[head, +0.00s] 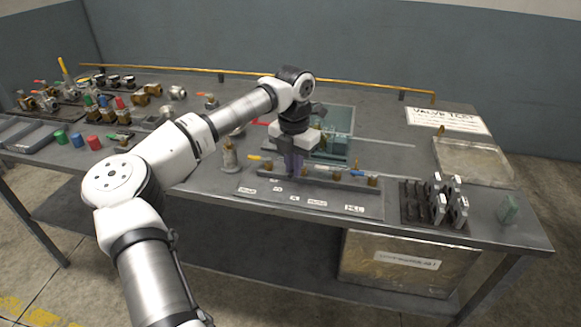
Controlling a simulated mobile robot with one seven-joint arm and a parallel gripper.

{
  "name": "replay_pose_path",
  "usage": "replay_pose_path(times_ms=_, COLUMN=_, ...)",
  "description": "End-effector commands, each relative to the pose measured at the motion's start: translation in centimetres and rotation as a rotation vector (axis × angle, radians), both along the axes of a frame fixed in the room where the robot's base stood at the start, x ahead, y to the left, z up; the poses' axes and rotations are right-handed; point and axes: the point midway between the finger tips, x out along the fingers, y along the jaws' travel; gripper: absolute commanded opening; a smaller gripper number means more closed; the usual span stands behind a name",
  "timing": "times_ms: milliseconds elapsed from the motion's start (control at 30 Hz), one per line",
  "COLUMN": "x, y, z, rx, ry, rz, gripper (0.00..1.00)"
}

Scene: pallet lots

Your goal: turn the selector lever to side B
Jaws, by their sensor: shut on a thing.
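My gripper (293,172) points down over the left half of a valve rail (325,184) on the front of the bench. It is shut on what appears to be the selector lever, which the fingers mostly hide. I cannot tell which way that lever points. A yellow lever (257,157) shows on the rail left of my gripper, and a blue lever (356,172) shows to its right. Small white labels (317,203) lie on the plate in front of the rail; most are too small to read.
A green-grey tray (343,116) stands behind my gripper. A small beige post (229,157) stands left of the rail. A rack of grey plates (436,198) is at the right, with an empty shallow tray (473,160) behind it. Valves and coloured caps (77,140) crowd the left side.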

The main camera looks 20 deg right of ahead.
Motion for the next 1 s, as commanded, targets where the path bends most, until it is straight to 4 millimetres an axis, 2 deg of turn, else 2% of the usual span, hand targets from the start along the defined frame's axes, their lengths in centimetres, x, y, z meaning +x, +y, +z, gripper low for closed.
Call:
replay_pose_path(times_ms=200, x=-0.5, y=-0.4, z=-0.1, rx=0.001, ry=-0.002, rz=0.176, gripper=0.0)
replay_pose_path(times_ms=500, x=-1.0, y=-0.9, z=-0.1, rx=0.001, ry=0.0, rz=0.337, gripper=0.0)
replay_pose_path(times_ms=1000, x=-1.1, y=-1.1, z=0.0, rx=0.002, ry=0.001, rz=0.398, gripper=0.0)
